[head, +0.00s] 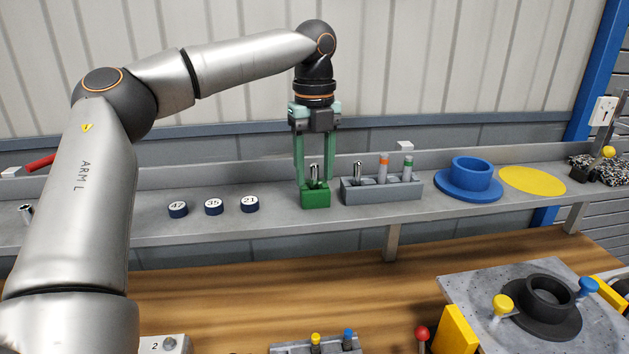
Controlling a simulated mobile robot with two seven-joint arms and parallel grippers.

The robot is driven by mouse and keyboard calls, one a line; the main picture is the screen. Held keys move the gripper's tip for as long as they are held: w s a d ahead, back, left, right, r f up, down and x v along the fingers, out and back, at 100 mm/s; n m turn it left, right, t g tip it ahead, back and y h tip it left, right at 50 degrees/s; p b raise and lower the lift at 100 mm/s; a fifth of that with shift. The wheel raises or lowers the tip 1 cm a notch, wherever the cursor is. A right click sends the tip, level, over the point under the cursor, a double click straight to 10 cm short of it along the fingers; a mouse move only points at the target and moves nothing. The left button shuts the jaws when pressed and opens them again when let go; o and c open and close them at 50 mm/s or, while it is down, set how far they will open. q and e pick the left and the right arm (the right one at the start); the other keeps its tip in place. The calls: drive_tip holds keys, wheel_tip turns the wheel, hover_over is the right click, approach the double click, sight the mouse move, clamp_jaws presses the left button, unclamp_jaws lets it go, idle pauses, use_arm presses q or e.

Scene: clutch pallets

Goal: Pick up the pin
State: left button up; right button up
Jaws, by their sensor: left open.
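A small metal pin (314,171) stands upright in a green block (315,197) on the grey shelf. My left gripper (315,183) points straight down over the green block. Its two green fingers are open, one on each side of the pin, with their tips close to the block's top. I cannot tell whether either finger touches the pin. Another metal pin (357,171) stands in the grey holder (385,191) just to the right, beside an orange-banded pin (383,166) and a green-banded one (407,168). My right gripper is not in view.
Three numbered dark discs (213,206) lie left of the green block. A blue flanged ring (470,179) and a yellow disc (532,180) lie to the right on the shelf (330,217). A black hub (547,305) sits on a grey plate on the wooden bench below.

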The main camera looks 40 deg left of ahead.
use_arm(q)
clamp_jaws()
drive_tip(key=shift+r, duration=0.1)
idle(0.7)
